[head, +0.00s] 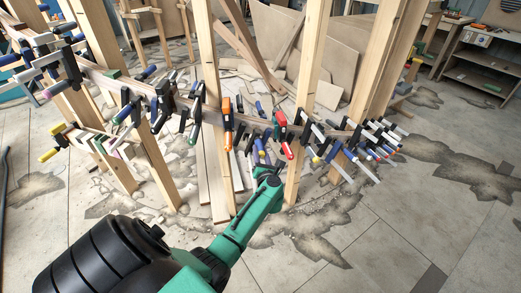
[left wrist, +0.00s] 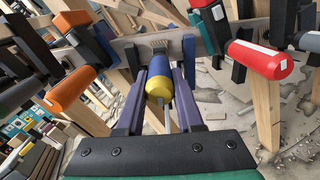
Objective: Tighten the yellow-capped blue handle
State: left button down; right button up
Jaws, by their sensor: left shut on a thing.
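The blue handle with a yellow cap (left wrist: 158,88) is in the middle of the left wrist view, pointing toward the camera. My left gripper (left wrist: 166,68) has one purple-grey finger on each side of it and is shut on it. In the head view my left gripper (head: 265,160) is small, at the end of my green arm, just below the clamped wooden strip (head: 240,121). The handle is hard to make out there. My right gripper is not in view.
An orange handle (head: 228,124) and a red handle (head: 282,118) flank the spot. In the left wrist view the orange handle (left wrist: 71,90) is left and the red handle (left wrist: 260,60) right. Upright wooden posts (head: 310,60) stand close by. Many clamps crowd the strip.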

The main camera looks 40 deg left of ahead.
pick_arm(q)
jog(key=m+p, duration=0.1)
jog(key=m, duration=0.2)
jog(key=shift+m+p, duration=0.3)
jog(key=shift+m, duration=0.1)
jog(key=m+p, duration=0.1)
jog(key=m, duration=0.2)
jog(key=shift+r+m, duration=0.1)
jog(key=shift+m, duration=0.2)
jog(key=m+p, duration=0.1)
jog(key=m, duration=0.3)
jog(key=shift+p, duration=0.35)
jog(key=m, duration=0.4)
jog(key=shift+p, duration=0.4)
jog(key=m, duration=0.4)
jog(key=shift+m+p, duration=0.3)
jog(key=shift+p, duration=0.1)
jog(key=m, duration=0.3)
jog(key=shift+d+m, duration=0.1)
jog(key=shift+m, duration=0.2)
jog(key=m, duration=0.3)
jog(key=shift+m+p, duration=0.3)
jog(key=shift+m, duration=1.9)
